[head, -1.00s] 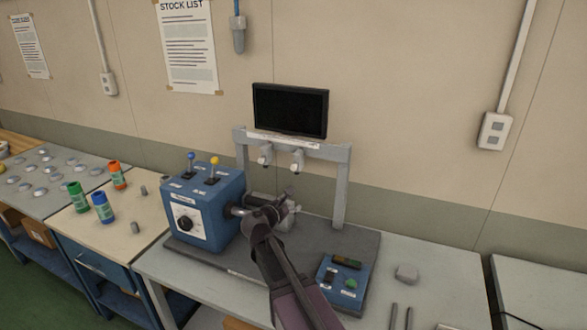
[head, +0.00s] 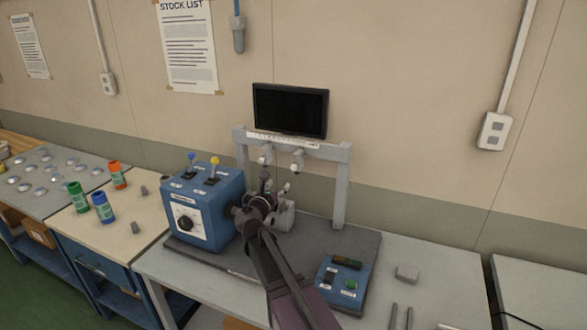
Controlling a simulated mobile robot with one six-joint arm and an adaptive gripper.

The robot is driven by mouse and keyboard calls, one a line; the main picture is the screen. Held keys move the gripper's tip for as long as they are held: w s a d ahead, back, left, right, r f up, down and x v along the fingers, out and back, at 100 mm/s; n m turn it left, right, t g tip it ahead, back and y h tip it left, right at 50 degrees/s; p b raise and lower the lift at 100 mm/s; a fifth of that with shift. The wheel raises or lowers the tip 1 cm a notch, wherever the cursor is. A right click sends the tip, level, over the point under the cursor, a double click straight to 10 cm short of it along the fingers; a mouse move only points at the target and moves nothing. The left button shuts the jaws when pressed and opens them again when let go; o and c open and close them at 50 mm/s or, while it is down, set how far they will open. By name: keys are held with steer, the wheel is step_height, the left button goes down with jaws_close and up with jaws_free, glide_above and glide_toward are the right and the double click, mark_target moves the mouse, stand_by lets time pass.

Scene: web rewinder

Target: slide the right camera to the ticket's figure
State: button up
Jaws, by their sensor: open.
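The right camera (head: 298,158) is a small pale unit hanging from the crossbar of the grey frame (head: 343,185). The left camera (head: 265,155) hangs close beside it on the same bar. A pale scale strip (head: 285,140) runs along the bar; its figures are too small to read. My gripper (head: 276,190) is open, below the two cameras and apart from the right one. The arm partly hides the roller area behind it. I cannot make out a ticket.
A blue control box (head: 205,210) with two levers stands left of my gripper. A black monitor (head: 290,110) sits above the bar. A blue button panel (head: 341,283) lies front right.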

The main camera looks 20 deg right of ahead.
mark_target(293, 168)
steer(key=x, duration=1.3)
steer(key=shift+w, duration=0.1)
jaws_close()
